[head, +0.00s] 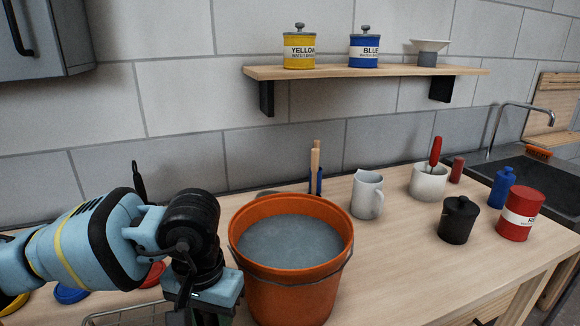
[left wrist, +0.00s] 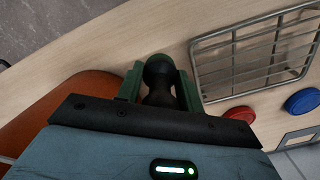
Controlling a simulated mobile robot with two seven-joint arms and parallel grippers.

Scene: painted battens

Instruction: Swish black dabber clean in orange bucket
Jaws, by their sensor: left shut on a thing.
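The orange bucket (head: 300,290) stands on the bench, filled near its rim with greyish water (head: 290,240). My left gripper (head: 205,316) is low, just left of the bucket. In the left wrist view its green fingers (left wrist: 158,84) are shut on the black dabber (left wrist: 158,72), whose rounded black end shows between them. The rest of the dabber is hidden by the gripper. Part of the orange bucket also shows at the left of the left wrist view (left wrist: 65,105). My right gripper is in neither view.
A wire rack (left wrist: 254,52) lies beside the gripper, with red (left wrist: 239,114) and blue (left wrist: 302,101) lids near it. A white jug (head: 367,196), a white pot (head: 429,184), a black pot (head: 458,222) and a red tin (head: 519,213) stand right of the bucket.

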